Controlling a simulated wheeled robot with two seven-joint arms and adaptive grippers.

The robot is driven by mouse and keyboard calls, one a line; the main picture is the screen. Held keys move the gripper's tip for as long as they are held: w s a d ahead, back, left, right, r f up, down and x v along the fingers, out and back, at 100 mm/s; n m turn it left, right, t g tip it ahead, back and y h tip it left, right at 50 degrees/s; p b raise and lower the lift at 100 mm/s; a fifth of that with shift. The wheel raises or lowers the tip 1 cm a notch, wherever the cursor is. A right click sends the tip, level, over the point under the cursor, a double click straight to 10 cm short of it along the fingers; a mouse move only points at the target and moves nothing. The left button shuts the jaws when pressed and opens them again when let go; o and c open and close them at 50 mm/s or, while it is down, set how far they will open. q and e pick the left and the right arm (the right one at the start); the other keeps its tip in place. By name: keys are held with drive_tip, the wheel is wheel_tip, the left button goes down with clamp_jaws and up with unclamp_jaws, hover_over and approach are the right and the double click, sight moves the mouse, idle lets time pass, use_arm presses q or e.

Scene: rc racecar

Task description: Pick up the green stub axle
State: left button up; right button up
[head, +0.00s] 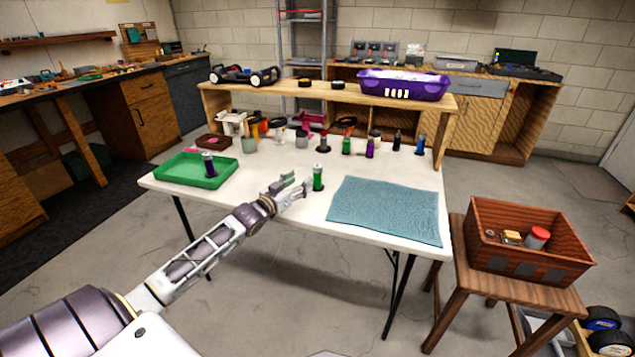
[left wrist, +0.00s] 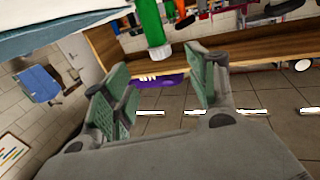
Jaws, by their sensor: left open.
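A green stub axle (head: 318,178) stands upright on the white table (head: 270,200), just left of the blue mat. My left gripper (head: 298,184) is beside it on its left, with the jaws open and empty. In the left wrist view, a green cylinder with a pale end (left wrist: 149,22) shows at the top, beyond the two spread green finger pads (left wrist: 162,84). It is not between the pads. A second green piece (head: 346,146) stands farther back. My right gripper is not in view.
A green tray (head: 182,182) holding a dark purple piece is at the left. A blue mat (head: 385,209) lies at the right. Several coloured pieces and tools stand along the back, below a wooden shelf (head: 330,96). A brown crate (head: 530,262) sits on a stool at the right.

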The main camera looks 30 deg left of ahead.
sight(315, 170)
use_arm(q)
drive_tip(key=shift+w, duration=0.85)
drive_tip(key=shift+w+b, duration=0.35)
drive_tip(key=shift+w, duration=0.65)
drive_tip(key=shift+w+d, duration=0.1)
drive_tip(key=shift+w, duration=0.9)
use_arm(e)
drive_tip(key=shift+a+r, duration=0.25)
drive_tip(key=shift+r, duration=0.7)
use_arm(q)
drive_tip(key=shift+w+b, duration=0.2)
drive_tip(key=shift+b, duration=0.1)
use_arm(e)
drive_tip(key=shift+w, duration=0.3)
